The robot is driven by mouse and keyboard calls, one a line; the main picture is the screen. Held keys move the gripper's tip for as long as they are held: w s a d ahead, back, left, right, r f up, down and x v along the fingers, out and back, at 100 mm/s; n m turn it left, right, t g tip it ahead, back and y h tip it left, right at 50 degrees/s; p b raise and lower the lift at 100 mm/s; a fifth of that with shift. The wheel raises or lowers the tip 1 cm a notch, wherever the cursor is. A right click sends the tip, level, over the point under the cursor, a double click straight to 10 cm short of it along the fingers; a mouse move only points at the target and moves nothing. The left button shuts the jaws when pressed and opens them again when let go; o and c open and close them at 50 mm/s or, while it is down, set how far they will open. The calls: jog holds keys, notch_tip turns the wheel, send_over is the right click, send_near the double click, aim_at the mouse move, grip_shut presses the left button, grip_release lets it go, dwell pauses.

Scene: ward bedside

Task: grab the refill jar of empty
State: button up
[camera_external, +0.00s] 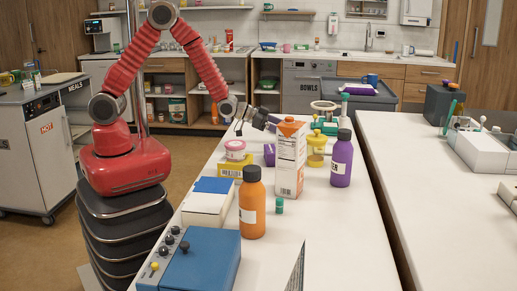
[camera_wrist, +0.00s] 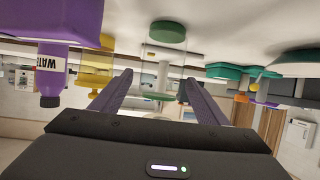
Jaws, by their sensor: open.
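In the wrist view, which looks upside down, a clear see-through jar with green ends (camera_wrist: 167,34) stands ahead of my gripper (camera_wrist: 158,80). It lies in line with the gap between the two purple-grey fingers. The fingers are apart and nothing is gripped; I cannot tell how far the jar is from the fingertips. No lettering on it can be read. In the external view, my gripper (camera_external: 268,122) reaches over the white table from the left, and its tips are hidden behind an orange-topped carton (camera_external: 290,165).
A purple bottle (camera_external: 341,162) and a yellow jar (camera_external: 316,150) stand right of the carton. A ring-topped stand (camera_external: 323,105) is behind.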

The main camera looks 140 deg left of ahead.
jog(key=shift+x, duration=2.1)
jog(key=shift+c, duration=0.4)
jog(key=c, duration=1)
